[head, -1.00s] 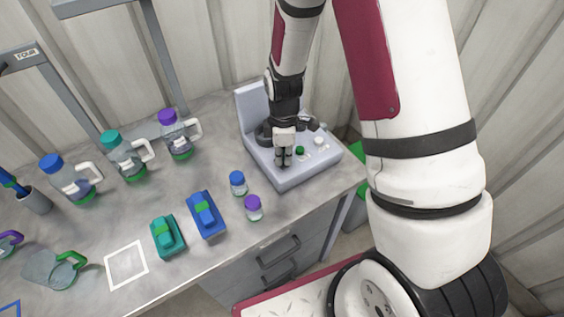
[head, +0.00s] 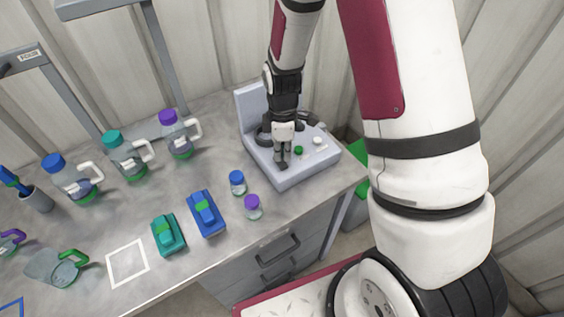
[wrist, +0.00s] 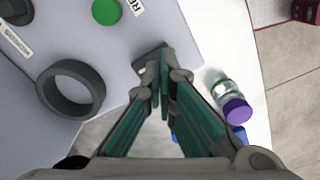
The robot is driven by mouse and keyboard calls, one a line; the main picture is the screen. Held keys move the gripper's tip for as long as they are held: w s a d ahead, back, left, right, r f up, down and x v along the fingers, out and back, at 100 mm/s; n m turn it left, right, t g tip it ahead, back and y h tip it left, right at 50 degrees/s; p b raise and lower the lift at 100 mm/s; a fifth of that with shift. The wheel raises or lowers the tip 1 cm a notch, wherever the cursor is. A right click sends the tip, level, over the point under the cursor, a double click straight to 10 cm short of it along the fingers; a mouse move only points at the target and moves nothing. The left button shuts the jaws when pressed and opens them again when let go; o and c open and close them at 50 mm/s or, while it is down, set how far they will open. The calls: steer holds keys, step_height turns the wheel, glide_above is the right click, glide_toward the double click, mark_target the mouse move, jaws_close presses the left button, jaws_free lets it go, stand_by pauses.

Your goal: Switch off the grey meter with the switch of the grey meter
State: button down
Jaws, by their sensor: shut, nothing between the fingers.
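The grey meter (head: 309,175) is a pale grey console with a raised back panel, at the right end of the bench. My gripper (head: 283,163) points down over its front left part, its fingers together and empty. In the wrist view the meter's top (wrist: 60,40) fills the upper left. A small dark switch (wrist: 149,56) lies just beyond my fingertips (wrist: 162,78), close to the meter's edge. The fingers partly cover it; contact and its position cannot be told. A green button (wrist: 106,12) and a dark ring (wrist: 70,88) are also on the meter.
A blue-capped vial (head: 237,182) and a purple-capped vial (head: 253,207) stand just left of the meter. A blue device (head: 206,214), a teal device (head: 168,236) and several handled bottles are farther left. Wall panels stand close behind the meter.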

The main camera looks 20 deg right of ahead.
mark_target(282, 164)
steer(key=shift+r+p, duration=0.7)
steer(key=shift+r, duration=1.6)
steer(key=shift+r, duration=0.2)
steer(key=s+r+m+t+b, duration=0.1)
steer(key=s+r+m, duration=0.2)
steer(key=r, duration=0.7)
steer(key=s+r+m+t, duration=0.2)
steer(key=s+r+m, duration=0.15)
steer(key=r, duration=0.55)
steer(key=s+r+m+t, duration=0.1)
steer(key=s+r+m, duration=0.3)
steer(key=s, duration=0.2)
steer(key=s+r+m+t+b, duration=0.1)
steer(key=s+r+m, duration=0.2)
steer(key=s, duration=0.4)
steer(key=shift+r+m+t, duration=0.3)
steer(key=shift+r+m, duration=0.05)
steer(key=shift+r, duration=0.2)
